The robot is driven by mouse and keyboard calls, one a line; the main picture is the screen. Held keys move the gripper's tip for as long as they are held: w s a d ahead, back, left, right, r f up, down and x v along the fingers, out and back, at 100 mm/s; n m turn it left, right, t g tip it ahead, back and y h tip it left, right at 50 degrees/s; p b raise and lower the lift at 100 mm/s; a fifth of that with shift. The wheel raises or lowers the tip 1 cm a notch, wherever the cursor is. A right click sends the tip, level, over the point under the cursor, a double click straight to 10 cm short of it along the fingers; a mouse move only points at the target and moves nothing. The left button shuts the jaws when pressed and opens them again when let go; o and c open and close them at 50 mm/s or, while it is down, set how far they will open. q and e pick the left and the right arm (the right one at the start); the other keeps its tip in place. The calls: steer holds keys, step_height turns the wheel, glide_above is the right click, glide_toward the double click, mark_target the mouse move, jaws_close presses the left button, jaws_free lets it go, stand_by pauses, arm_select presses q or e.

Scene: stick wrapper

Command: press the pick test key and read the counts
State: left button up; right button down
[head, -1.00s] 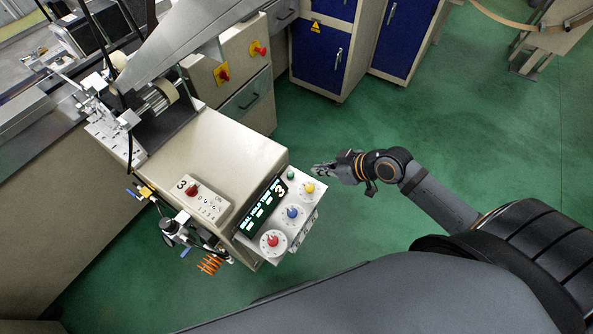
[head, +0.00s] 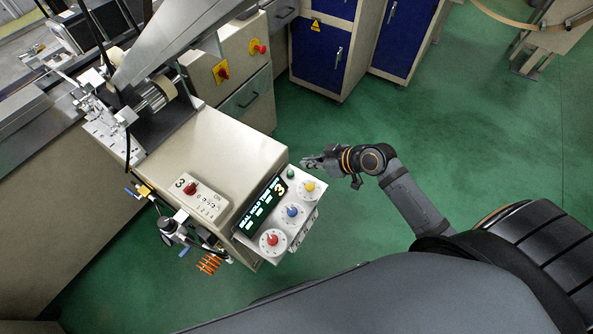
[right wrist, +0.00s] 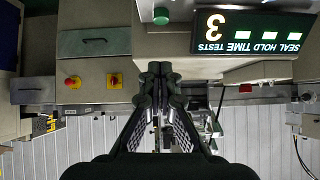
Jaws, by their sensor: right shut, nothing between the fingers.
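The control panel (head: 268,222) on the end of the beige machine has a black display (head: 262,206) with green bars and a figure 3. In the right wrist view the display (right wrist: 247,33) appears upside down and reads SEAL, HOLD, TIME and TESTS, with 3 above TESTS. A small green key (head: 290,172) sits at the panel's upper corner; the green key also shows in the right wrist view (right wrist: 161,16). My right gripper (head: 307,162) is shut and empty, just right of the green key, apparently apart from it. Its fingertips (right wrist: 159,70) show below the key in the wrist view.
Yellow (head: 310,187), blue (head: 292,211) and red (head: 272,239) knobs sit beside the display. Blue cabinets (head: 325,50) stand behind. Green floor is clear around my right arm.

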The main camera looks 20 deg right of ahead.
mark_target(291, 173)
steer(key=x, duration=0.5)
steer(key=shift+w+a+f, duration=0.15)
steer(key=shift+w+a, duration=0.05)
steer(key=shift+a, duration=0.1)
step_height(291, 173, down, 3)
steer(key=shift+r, duration=0.25)
steer(key=shift+s+f, duration=0.1)
steer(key=shift+f, duration=0.55)
